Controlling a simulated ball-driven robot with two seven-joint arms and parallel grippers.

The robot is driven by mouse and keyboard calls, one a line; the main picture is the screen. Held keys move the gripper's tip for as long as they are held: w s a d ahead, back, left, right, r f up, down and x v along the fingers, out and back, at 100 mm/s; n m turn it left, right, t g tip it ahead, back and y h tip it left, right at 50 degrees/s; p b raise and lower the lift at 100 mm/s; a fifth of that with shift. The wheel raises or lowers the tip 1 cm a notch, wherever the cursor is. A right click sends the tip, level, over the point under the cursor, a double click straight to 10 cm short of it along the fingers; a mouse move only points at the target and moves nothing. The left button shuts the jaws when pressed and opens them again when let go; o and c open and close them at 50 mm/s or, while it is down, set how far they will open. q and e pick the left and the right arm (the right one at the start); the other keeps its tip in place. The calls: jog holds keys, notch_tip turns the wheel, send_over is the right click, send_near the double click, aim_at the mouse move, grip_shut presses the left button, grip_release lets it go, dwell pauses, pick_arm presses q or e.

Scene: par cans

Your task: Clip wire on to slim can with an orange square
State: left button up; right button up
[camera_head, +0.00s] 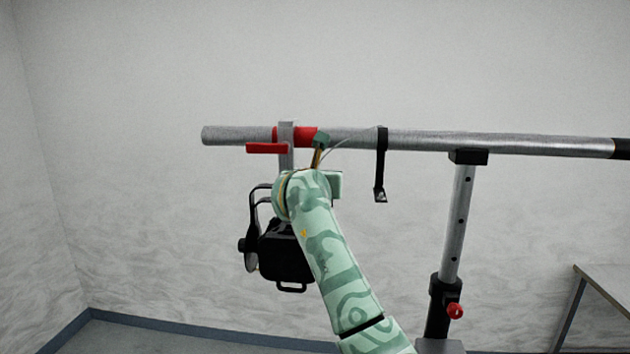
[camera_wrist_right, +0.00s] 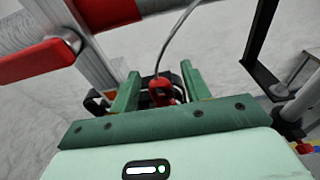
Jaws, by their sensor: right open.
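A black can (camera_head: 285,258) hangs below the pole at the clamp, partly hidden by my right arm. A thin grey wire (camera_head: 350,137) runs from the pole near the black strap down to my right gripper (camera_head: 321,142). In the right wrist view, the wire (camera_wrist_right: 175,38) ends in a red clip (camera_wrist_right: 160,92). My right gripper (camera_wrist_right: 160,78) is open, with its two green fingers on either side of the red clip. I cannot tell whether either finger touches it. My left gripper is not in view.
A horizontal grey pole (camera_head: 430,140) carries a clamp with a red handle (camera_head: 266,148). A black strap (camera_head: 381,165) hangs right of my right gripper. An upright stand (camera_head: 457,220) holds the pole. A table (camera_head: 610,285) is at the lower right.

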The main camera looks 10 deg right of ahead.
jog(key=b+v, duration=0.3)
jog(key=v, duration=1.3)
jog(key=shift+a, duration=0.15)
dwell(0.5)
